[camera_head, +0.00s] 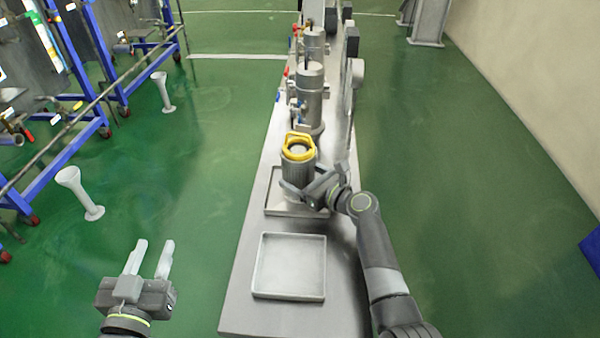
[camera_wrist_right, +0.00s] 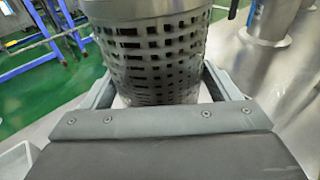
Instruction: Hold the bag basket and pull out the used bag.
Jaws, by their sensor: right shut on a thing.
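The bag basket (camera_head: 297,172) is a grey perforated metal cylinder standing upright over the farther tray on the bench. The used bag's yellow ring (camera_head: 299,146) sits at the basket's top; the rest of the bag is hidden inside. My right gripper (camera_head: 305,195) is closed around the lower part of the basket from the right. In the right wrist view the basket's slotted wall (camera_wrist_right: 155,60) stands between the two fingers. My left gripper (camera_head: 150,258) is open and empty, over the floor to the left of the bench, away from the basket.
An empty shallow tray (camera_head: 290,266) lies on the near end of the bench (camera_head: 240,300). The farther tray (camera_head: 275,205) is under the basket. Metal filter housings (camera_head: 311,85) stand behind the basket. Blue-framed racks and white posts (camera_head: 77,190) are at left.

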